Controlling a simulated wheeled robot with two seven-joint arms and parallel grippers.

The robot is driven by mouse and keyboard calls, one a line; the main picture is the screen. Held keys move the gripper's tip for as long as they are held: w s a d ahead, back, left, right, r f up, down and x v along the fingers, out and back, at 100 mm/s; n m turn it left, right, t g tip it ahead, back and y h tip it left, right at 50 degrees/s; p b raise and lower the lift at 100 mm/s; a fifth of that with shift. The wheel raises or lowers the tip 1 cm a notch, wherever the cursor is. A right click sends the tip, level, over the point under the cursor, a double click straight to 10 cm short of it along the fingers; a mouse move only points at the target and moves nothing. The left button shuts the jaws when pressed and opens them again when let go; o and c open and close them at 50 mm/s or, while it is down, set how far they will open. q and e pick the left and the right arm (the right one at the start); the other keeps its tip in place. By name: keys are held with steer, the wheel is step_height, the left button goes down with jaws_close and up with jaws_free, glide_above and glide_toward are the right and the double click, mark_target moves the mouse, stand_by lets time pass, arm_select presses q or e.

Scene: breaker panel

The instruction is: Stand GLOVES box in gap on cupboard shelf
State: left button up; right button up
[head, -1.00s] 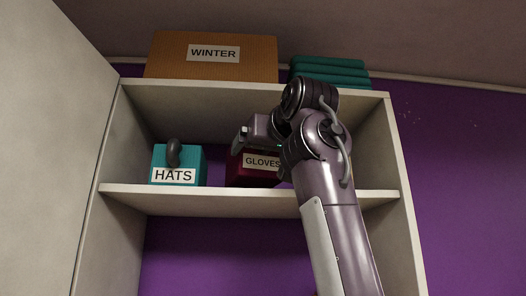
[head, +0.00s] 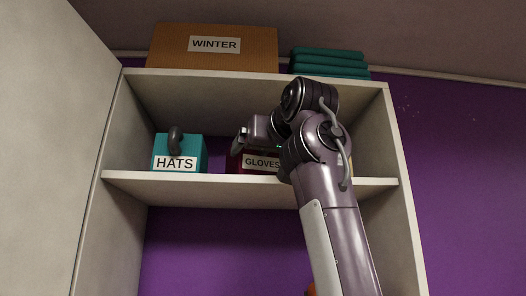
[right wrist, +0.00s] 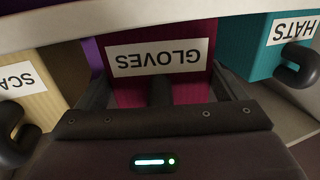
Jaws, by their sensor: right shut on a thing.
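The dark red GLOVES box (head: 262,163) is at the shelf between the HATS box and a yellow box, its label upright. My right gripper (head: 262,147) is shut on it; in the right wrist view its fingers lie along both sides of the GLOVES box (right wrist: 188,30). The shelf board's front edge (head: 250,188) runs just below the label and seems to hide the box's lower edge, so I cannot tell whether the box touches the board. My left gripper is out of view.
The teal HATS box (head: 192,145) with a dark handle stands left of it. The yellow box, labelled SCA..., shows in the right wrist view (right wrist: 45,105), mostly hidden by my arm in the head view. The WINTER box (head: 250,60) and folded teal cloth (head: 330,62) lie on top.

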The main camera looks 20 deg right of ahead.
steer(key=shift+f, duration=0.1)
steer(key=o, duration=0.9)
steer(key=shift+s, duration=0.1)
